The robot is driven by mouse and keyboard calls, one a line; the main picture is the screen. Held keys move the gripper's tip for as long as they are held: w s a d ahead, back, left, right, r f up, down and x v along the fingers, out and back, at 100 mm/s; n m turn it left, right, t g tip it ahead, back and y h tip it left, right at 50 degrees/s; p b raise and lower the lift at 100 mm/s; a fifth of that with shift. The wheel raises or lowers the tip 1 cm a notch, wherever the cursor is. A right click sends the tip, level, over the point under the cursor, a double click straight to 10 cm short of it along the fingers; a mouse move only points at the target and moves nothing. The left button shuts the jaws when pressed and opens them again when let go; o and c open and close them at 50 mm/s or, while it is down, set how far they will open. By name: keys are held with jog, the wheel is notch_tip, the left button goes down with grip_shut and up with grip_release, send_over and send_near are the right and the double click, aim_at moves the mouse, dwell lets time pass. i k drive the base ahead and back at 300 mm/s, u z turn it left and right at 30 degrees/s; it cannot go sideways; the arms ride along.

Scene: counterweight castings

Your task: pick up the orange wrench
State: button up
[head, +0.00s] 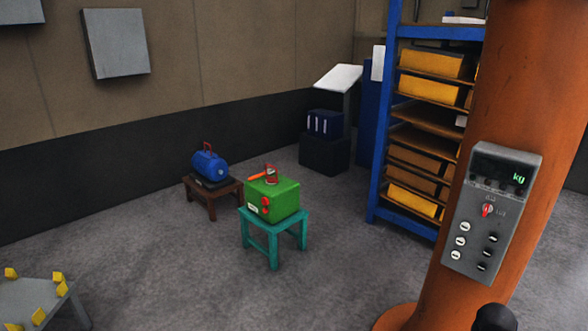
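A small orange wrench-like tool (261,177) appears to lie on top of a green box (280,204), beside a red handle (271,173). It is small in the head view, and its exact shape is hard to tell. The green box has red knobs on its front and sits on a teal stool (274,222) in the middle of the floor. My gripper is not clearly visible in this view. A dark rounded shape shows at the bottom right edge, and I cannot tell what it is.
A blue tank (209,165) sits on a brown stool (213,188) behind left. A grey table (40,300) with yellow blocks stands front left. A blue shelf (380,150) holds orange bins. An orange column (455,250) with a control panel (492,213) fills the right. Grey floor between is clear.

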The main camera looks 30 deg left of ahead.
aim_at(262, 174)
jog(key=u, duration=1.45)
jog(key=i, duration=2.8)
